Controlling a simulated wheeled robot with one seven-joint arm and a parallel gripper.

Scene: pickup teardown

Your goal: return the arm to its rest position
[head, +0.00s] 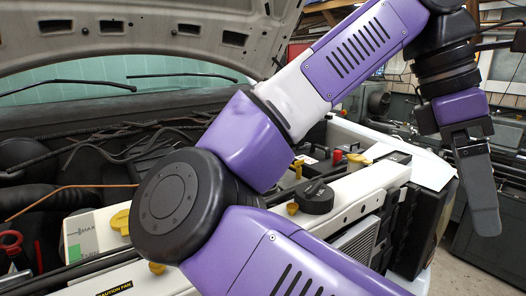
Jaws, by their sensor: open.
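My gripper (476,180) hangs at the right side of the head view, pointing down, with one dark finger plainly visible. It is open, and nothing shows in it. It is in front of the right edge of the engine bay and touches nothing that I can see. My purple and white arm crosses the middle of the view, bent at a black round joint, and hides part of the engine bay behind it.
The open hood (140,38) of the pickup spans the upper left. The engine bay holds a yellow cap (121,221), a black cap (314,197), a battery with a red terminal (338,157) and hoses. Floor (462,268) shows at the lower right.

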